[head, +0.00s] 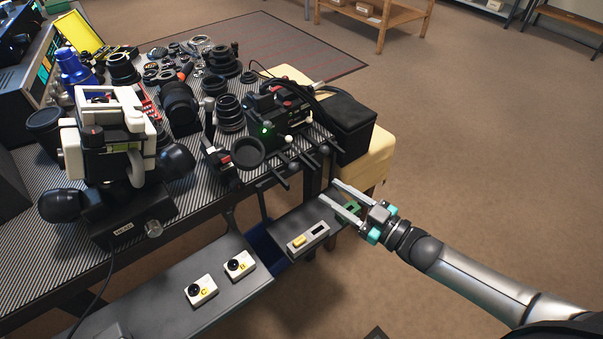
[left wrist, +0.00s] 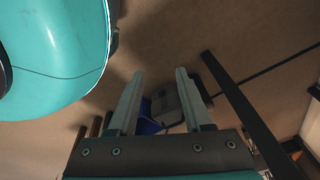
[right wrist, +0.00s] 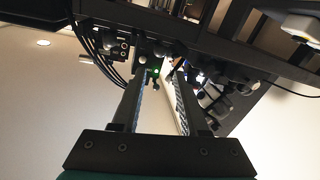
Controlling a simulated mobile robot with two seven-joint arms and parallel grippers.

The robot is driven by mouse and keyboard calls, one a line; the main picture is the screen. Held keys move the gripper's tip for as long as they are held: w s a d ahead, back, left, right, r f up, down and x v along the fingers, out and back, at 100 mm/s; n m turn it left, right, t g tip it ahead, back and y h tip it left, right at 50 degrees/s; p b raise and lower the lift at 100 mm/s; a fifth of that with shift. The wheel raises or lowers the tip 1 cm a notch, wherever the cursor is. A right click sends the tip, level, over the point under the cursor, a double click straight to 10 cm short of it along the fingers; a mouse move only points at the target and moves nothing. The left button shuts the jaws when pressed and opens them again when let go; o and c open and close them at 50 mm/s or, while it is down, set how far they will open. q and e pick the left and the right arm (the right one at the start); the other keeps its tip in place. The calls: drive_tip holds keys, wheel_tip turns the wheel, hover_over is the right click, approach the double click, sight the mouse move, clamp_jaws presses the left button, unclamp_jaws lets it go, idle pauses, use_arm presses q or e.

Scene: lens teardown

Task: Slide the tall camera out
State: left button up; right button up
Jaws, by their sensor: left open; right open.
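Neither stands out clearly as the tall one. My right gripper (head: 327,191) is open and empty, coming in from the right at the end of a dark ledge (head: 290,221) by the bench corner. Its fingers also show in the right wrist view (right wrist: 160,75), apart, with nothing between them. My left gripper shows only in the left wrist view (left wrist: 159,73), open and empty.
A grey block with a yellow part (head: 307,238) sits on the ledge, left of my right gripper. The striped bench (head: 30,265) holds a white-and-black device (head: 105,140) and many lens parts. A black box (head: 347,125) rests on a yellow stool (head: 377,160). The floor right is open.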

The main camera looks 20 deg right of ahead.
sight(297, 170)
use_arm(q)
drive_tip(key=w+d+r+b, duration=0.2)
drive_tip(key=w+d+r, duration=0.1)
drive_tip(key=w, duration=0.1)
drive_tip(key=shift+w+d+r+b, duration=0.15)
drive_tip(key=shift+r+b, duration=0.2)
drive_tip(key=shift+b, duration=0.05)
use_arm(e)
drive_tip(key=x, duration=1)
drive_tip(key=shift+w, duration=0.15)
drive_tip(key=shift+a, duration=0.15)
clamp_jaws()
idle(0.3)
